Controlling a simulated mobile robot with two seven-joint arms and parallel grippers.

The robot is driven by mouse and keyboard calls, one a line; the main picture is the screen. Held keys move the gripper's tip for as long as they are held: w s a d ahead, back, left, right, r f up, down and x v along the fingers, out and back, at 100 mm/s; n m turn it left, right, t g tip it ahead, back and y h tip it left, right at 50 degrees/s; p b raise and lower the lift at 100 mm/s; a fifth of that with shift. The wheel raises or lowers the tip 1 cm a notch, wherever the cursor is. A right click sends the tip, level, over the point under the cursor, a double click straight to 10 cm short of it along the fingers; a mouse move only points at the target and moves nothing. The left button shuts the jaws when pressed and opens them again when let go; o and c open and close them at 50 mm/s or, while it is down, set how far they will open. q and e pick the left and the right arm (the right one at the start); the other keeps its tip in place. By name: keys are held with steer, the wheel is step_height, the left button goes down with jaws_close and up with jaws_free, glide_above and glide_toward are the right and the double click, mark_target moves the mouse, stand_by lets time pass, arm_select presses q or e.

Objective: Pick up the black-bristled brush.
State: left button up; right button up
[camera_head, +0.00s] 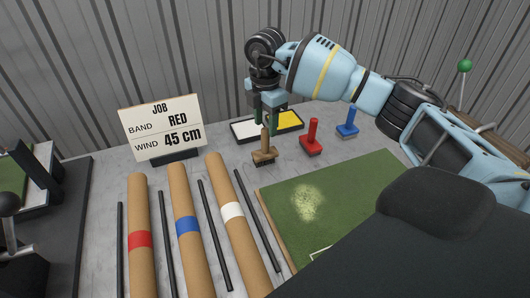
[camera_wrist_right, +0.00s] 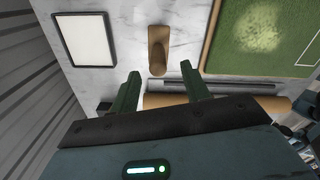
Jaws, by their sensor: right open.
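The brush (camera_head: 263,153) has a brown wooden handle and block, and stands upright on the grey worktop. A dark strip shows under its block; the bristles are hardly visible. My right gripper (camera_head: 265,122) is open, pointing down just above and behind the brush handle. In the right wrist view the brush (camera_wrist_right: 158,52) lies beyond the open fingertips (camera_wrist_right: 163,78), near the middle of the gap, with nothing held. My left gripper is not in view.
A red-handled tool (camera_head: 312,138) and a blue-handled tool (camera_head: 347,123) stand to the right. Banded rolls (camera_head: 139,262) and black bars lie in front. A turf sheet (camera_head: 350,195) lies at right, and a job sign (camera_head: 160,128) at left.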

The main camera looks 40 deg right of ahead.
mark_target(265, 129)
steer(key=shift+w+f, duration=0.1)
steer(key=shift+f, duration=2.45)
steer(key=shift+c, duration=0.5)
jaws_close()
